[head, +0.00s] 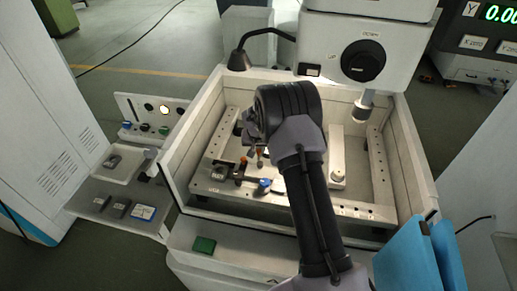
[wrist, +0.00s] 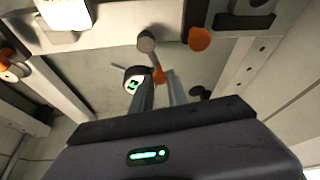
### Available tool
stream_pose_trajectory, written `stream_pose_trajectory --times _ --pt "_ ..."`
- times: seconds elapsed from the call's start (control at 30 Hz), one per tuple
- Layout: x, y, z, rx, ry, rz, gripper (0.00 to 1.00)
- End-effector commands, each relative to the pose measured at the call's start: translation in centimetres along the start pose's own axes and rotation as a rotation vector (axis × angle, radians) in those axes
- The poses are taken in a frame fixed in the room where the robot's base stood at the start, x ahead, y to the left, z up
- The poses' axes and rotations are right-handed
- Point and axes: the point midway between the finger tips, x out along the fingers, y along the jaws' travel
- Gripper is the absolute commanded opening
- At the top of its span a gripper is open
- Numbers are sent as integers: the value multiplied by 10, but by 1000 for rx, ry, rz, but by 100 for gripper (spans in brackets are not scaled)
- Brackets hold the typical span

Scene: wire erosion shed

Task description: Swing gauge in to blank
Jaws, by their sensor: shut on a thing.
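A small round gauge with a green-lit face (wrist: 134,80) shows in the wrist view, right at my fingers. My gripper (wrist: 162,80) is shut on a thin part with an orange piece (wrist: 160,75) beside the gauge; I cannot tell exactly which part of the gauge it is. A grey round-ended post (wrist: 147,42) stands just beyond the fingertips. In the head view my gripper is mostly hidden behind my wrist, over the left part of the machine tank (head: 400,165). I cannot surely pick out the blank; a pale block (wrist: 65,12) shows at the wrist view's upper left.
Orange knobs (wrist: 200,39) and clamp parts sit close around the fingers. A blue-ended clamp (head: 264,185) lies on the front rail. The machine head (head: 365,50) hangs above at the back right. A shelf with small blocks (head: 118,207) is left of the tank.

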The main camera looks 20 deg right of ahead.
Motion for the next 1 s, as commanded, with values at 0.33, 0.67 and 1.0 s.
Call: stream_pose_trajectory --times 0.33,0.67,1.0 --pt "0 0 0 3 1 1 0" --pt "7 4 2 115 3 46 0" --pt "7 16 2 396 3 162 0"
